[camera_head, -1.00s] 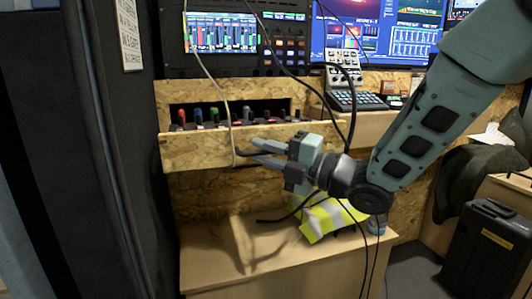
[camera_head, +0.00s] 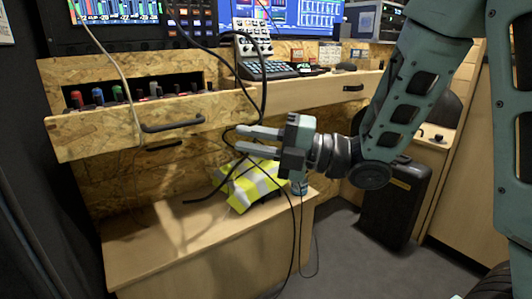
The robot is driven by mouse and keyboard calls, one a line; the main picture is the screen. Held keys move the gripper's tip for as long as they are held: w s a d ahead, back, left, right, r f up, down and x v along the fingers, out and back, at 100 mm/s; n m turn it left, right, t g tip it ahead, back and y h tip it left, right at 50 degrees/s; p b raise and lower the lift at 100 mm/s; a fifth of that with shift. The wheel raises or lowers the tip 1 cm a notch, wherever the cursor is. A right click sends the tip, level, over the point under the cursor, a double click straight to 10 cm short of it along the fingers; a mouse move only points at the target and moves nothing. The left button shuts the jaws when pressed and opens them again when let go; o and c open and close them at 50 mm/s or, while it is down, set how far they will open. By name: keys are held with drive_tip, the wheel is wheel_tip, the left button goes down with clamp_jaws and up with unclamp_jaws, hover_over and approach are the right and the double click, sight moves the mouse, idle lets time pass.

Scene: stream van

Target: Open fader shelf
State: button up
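The fader shelf (camera_head: 95,135) is a chipboard drawer at the left, under the monitors. It stands pulled out from its recess, with coloured fader knobs (camera_head: 98,96) showing behind its front board. A dark bar handle (camera_head: 172,125) is on its front, and another dark handle (camera_head: 163,146) shows just below it. My gripper (camera_head: 240,139) is to the right of the shelf handle and apart from it. Its two fingers point left, spread with a gap between them, and I see nothing held. Black cables pass close to the fingertips.
Black cables (camera_head: 264,75) hang in front of the shelf's right end. A yellow and grey vest (camera_head: 245,187) lies on the wooden bench (camera_head: 200,232) below. A can (camera_head: 299,186) stands near it. A black case (camera_head: 395,200) is on the floor at the right.

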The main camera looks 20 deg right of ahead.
drive_tip(key=shift+b+v, duration=1.3)
drive_tip(key=shift+b, duration=0.65)
